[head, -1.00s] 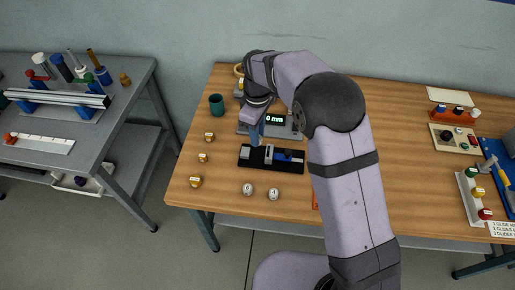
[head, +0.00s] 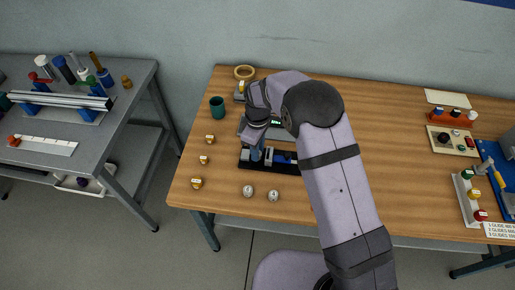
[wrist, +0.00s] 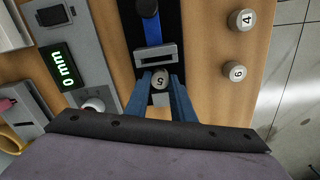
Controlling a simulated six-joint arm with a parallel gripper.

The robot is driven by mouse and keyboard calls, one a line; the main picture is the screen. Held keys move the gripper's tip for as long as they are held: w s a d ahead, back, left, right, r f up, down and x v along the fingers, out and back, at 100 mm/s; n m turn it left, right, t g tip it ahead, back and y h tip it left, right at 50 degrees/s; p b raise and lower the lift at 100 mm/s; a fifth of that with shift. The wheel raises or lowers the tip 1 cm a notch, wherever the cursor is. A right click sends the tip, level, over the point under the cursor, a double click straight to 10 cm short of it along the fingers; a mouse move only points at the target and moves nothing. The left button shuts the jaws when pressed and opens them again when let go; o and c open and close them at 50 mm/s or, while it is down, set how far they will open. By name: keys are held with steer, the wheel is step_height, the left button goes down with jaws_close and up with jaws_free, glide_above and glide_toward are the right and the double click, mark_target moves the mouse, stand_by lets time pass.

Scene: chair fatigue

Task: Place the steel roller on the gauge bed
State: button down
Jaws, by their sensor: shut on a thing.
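The steel roller (wrist: 160,76), its end marked 5, is between the blue fingertips of my gripper (wrist: 159,82) in the wrist view. My gripper (head: 256,155) is shut on it, low over the black gauge bed (head: 284,169). The roller is hidden by the fingers in the head view. The bed (wrist: 168,14) also shows in the wrist view, with a grey slotted jaw (wrist: 155,55) just beyond the roller and a blue part (wrist: 149,24) behind that. I cannot tell whether the roller touches the bed.
The gauge display (wrist: 64,68) reads 0 mm. Two steel rollers marked 4 (wrist: 241,19) and 6 (wrist: 234,72) stand near the front edge. Several brass-coloured rollers (head: 204,160) stand to the left, with a green cup (head: 217,107) behind. Wood is clear between bed and front rollers.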

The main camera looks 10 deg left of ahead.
steer(key=shift+f, duration=0.15)
steer(key=c, duration=1.5)
jaws_free()
step_height(320, 180, up, 12)
steer(key=b, duration=0.3)
steer(key=shift+r, duration=0.2)
